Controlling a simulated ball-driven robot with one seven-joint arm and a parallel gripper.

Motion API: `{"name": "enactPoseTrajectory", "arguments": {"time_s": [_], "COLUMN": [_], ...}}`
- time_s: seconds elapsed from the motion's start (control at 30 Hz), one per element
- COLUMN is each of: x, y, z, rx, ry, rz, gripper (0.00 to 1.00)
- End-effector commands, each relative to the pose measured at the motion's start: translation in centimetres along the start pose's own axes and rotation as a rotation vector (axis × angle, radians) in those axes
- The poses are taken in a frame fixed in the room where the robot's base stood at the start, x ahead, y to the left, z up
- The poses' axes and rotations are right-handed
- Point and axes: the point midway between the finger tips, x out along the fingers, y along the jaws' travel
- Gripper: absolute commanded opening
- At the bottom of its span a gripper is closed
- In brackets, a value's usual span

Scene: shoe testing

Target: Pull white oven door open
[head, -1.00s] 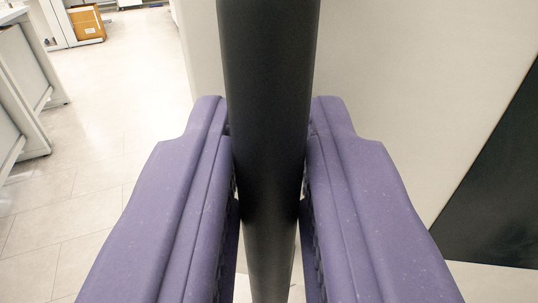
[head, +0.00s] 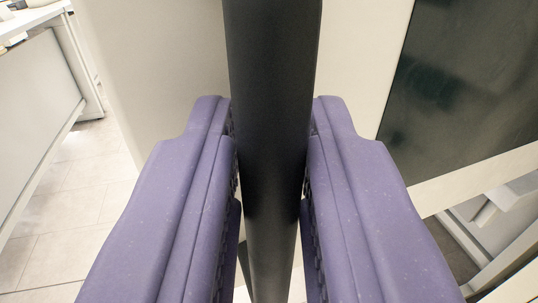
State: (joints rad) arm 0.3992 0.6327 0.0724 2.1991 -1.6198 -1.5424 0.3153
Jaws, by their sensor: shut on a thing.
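A thick dark grey upright handle bar (head: 272,90) runs down the middle of the head view. My gripper (head: 272,150) has purple padded fingers, one on each side of the bar, and is shut on it. The white oven door (head: 165,60) is the pale panel behind the bar. A dark glass panel (head: 465,80) shows in it at the right. The fingers and the bar hide part of the door. The hinge side of the door is not clear in this view.
A white bench or cabinet (head: 45,110) stands at the left. Tiled floor (head: 75,200) lies clear between it and the door. At the lower right, below the door, pale frame parts (head: 505,215) show.

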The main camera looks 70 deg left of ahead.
Motion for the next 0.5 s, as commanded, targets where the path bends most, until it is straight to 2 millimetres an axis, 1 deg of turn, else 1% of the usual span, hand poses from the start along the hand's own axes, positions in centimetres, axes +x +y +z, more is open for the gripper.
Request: {"name": "enactPoseTrajectory", "arguments": {"time_s": [0.17, 0.5], "x": [-0.61, -0.64], "y": [0.41, 0.46], "z": [-0.07, -0.03], "rx": [0.000, -0.001], "ry": [0.001, 0.000], "rz": [0.002, 0.002], "gripper": [0.00, 0.00]}}
